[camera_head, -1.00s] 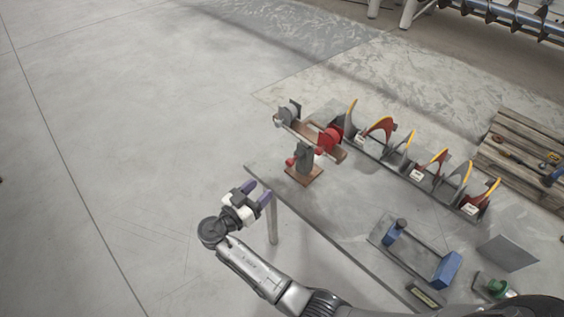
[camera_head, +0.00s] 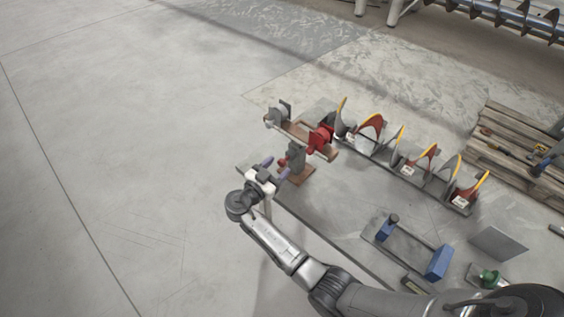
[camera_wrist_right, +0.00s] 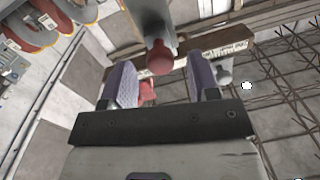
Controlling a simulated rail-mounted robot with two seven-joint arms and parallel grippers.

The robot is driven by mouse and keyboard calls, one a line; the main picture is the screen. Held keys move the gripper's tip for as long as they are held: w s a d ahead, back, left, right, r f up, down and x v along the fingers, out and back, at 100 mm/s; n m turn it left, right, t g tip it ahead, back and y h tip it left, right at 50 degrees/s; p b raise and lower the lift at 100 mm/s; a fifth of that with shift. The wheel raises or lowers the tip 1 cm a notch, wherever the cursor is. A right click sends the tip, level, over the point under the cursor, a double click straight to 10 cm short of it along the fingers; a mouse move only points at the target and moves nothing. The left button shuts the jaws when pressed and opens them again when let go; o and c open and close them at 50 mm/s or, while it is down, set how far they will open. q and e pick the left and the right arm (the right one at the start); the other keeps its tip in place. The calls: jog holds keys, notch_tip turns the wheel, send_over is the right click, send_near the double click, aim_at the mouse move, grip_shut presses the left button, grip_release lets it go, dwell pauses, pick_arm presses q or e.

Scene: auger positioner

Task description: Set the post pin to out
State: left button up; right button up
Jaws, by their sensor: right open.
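A small grey post (camera_head: 296,156) stands on a brown wooden base (camera_head: 301,177) at the near left end of the workbench. A round red knob (camera_head: 283,162), which looks like the post pin's handle, sticks out of its side toward my gripper. In the right wrist view the knob (camera_wrist_right: 160,57) shows ahead, between the two purple fingers, under a grey body (camera_wrist_right: 150,18). My right gripper (camera_head: 276,168) is open and empty beside the post, its fingers pointing at the knob. I cannot tell whether they reach around it. My left gripper is not in view.
Behind the post is a red clamp-like part (camera_head: 320,138) on a wooden bar with a grey part (camera_head: 279,115). Auger flights (camera_head: 419,158) stand in a row to the right. A blue-ended fixture (camera_head: 438,262) lies nearer. Floor to the left is clear.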

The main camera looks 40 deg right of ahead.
jog(key=shift+x, duration=1.35)
grip_shut()
